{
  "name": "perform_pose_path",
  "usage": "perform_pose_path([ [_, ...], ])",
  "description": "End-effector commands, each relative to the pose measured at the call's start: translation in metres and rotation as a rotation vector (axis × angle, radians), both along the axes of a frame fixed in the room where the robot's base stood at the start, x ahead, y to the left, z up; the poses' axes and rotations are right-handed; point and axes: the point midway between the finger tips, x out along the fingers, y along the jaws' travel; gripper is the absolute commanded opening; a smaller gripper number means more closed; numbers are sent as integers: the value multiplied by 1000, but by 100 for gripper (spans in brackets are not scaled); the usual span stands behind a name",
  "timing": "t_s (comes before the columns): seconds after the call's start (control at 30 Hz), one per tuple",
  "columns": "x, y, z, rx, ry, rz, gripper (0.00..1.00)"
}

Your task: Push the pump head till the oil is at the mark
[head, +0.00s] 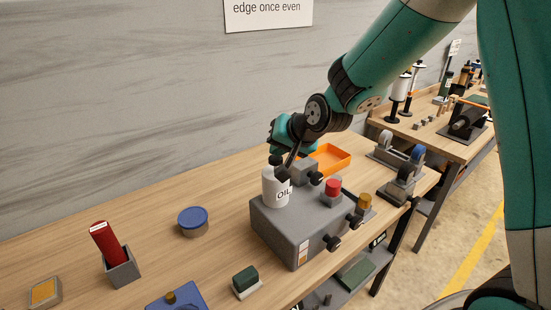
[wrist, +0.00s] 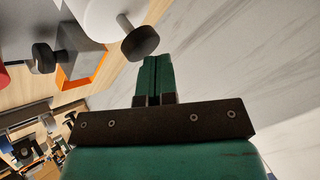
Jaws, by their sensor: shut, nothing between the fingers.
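A white OIL bottle (head: 270,190) stands on a grey machine box (head: 272,232). A black pump head (head: 275,160) tops it. In the wrist view the pump head (wrist: 140,43) sits on a short rod from the white bottle (wrist: 95,15). My gripper (head: 284,174) is shut and empty, close beside the bottle's upper right in the head view. In the wrist view my green fingers (wrist: 155,64) are together, just right of the pump head; I cannot tell if they touch. A small white and orange strip (head: 303,251) is on the box front; no mark is readable.
A grey block (head: 303,168), red button (head: 333,186) and black knobs (head: 332,242) crowd the machine. An orange tray (head: 335,158) lies behind. A blue-lidded tin (head: 193,220) and a red cylinder (head: 106,240) stand left, with clear bench between.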

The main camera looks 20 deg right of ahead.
Motion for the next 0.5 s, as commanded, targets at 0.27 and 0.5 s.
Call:
perform_pose_path([
  [0.27,0,0,-5,-1,1,0,0],
  [0.5,0,0,-8,0,2,1,0],
])
